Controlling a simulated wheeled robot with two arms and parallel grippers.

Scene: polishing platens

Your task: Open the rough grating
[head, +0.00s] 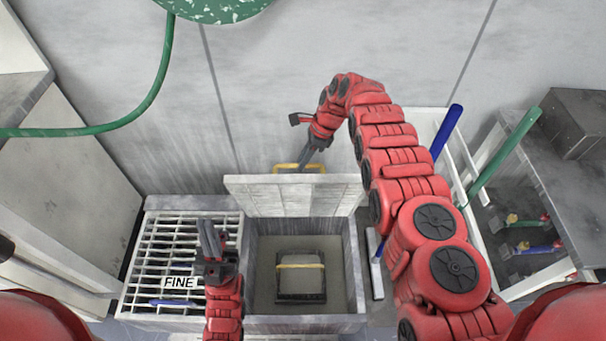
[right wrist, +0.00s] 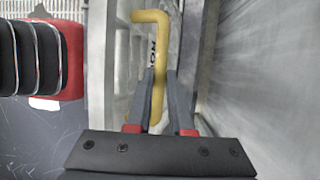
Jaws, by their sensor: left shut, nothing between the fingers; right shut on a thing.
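The rough grating (head: 292,194) is a pale panel standing tilted up at the back edge of a grey basin (head: 354,262), so the basin lies uncovered. Its yellow handle (head: 284,167) is at its far upper side; the handle also shows in the right wrist view (right wrist: 151,17), with a few partly hidden dark letters beside it. My right gripper (head: 304,164) reaches over from the right and is shut on this handle; its fingers (right wrist: 158,78) sit on either side of the bar. My left gripper (head: 208,228) is shut and empty above the fine grating.
The slatted fine grating (head: 150,255), labelled FINE, lies flat left of the basin. A dark basket with a yellow handle (head: 300,266) sits inside the basin. A wall stands close behind the panel. A shelf (head: 560,150) with blue and green tools is at right.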

